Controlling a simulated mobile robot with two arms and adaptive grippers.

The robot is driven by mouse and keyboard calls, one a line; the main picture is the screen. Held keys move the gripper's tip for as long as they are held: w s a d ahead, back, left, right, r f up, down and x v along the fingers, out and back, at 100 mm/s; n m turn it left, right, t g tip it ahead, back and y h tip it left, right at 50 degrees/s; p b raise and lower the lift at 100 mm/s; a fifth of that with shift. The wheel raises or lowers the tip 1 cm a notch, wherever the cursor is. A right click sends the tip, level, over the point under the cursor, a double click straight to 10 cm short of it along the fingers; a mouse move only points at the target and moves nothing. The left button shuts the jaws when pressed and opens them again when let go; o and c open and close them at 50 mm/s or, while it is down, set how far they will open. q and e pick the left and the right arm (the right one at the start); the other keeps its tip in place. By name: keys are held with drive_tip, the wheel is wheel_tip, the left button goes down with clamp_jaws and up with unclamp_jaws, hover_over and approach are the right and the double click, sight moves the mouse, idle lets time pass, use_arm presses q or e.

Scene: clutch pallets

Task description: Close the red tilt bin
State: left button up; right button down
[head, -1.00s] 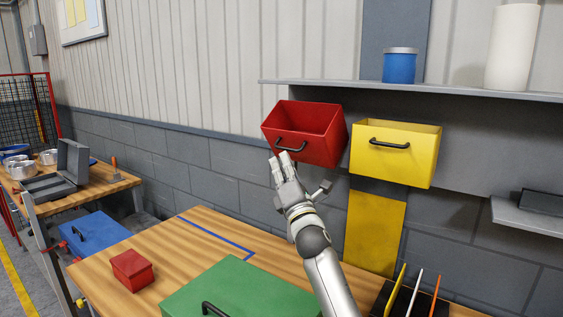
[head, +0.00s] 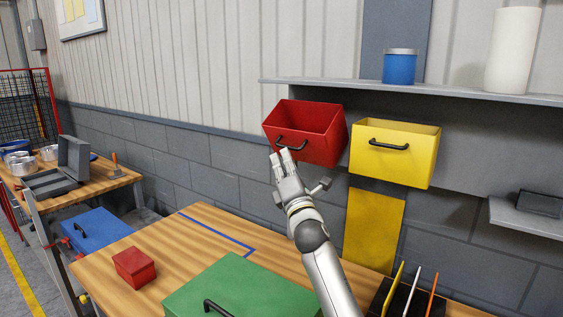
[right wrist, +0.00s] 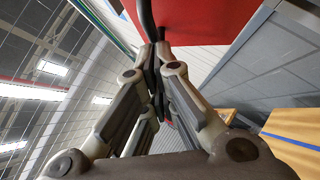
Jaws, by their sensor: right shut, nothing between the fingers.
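The red tilt bin (head: 313,131) hangs on the wall below the shelf, tilted out with its open top showing. Its dark handle (head: 291,144) is on the front face. My right gripper (head: 282,154) is shut and empty, with its fingertips at the lower edge of the handle in the head view. In the right wrist view the shut fingertips (right wrist: 153,48) are close beside the red front (right wrist: 205,20) and the dark handle (right wrist: 146,18). I cannot tell whether they touch. My left gripper is not in view.
A yellow bin (head: 395,152), also open at the top, hangs just right of the red one. The shelf (head: 400,89) above holds a blue can (head: 400,67) and a white cylinder (head: 512,50). Below, the workbench (head: 205,232) carries a small red box (head: 134,267) and a green case (head: 240,288).

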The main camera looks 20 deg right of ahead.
sight(288, 132)
drive_tip(key=r+p, duration=0.1)
drive_tip(key=r+m+h+p, duration=0.1)
drive_tip(key=p, duration=0.1)
drive_tip(key=d+r+m+g+p, duration=0.1)
drive_tip(key=shift+w+d+r+h+p, duration=0.1)
drive_tip(key=shift+w+r+h+p, duration=0.1)
drive_tip(key=shift+w+h+p, duration=0.15)
drive_tip(key=shift+w+d+r+p, duration=0.2)
drive_tip(key=shift+w+d+r, duration=0.15)
drive_tip(key=shift+r, duration=0.15)
drive_tip(key=shift+w+d+r+p, duration=0.15)
drive_tip(key=shift+w+d+r, duration=0.15)
drive_tip(key=shift+r, duration=0.2)
drive_tip(key=shift+d+r, duration=0.1)
drive_tip(key=shift+d, duration=0.05)
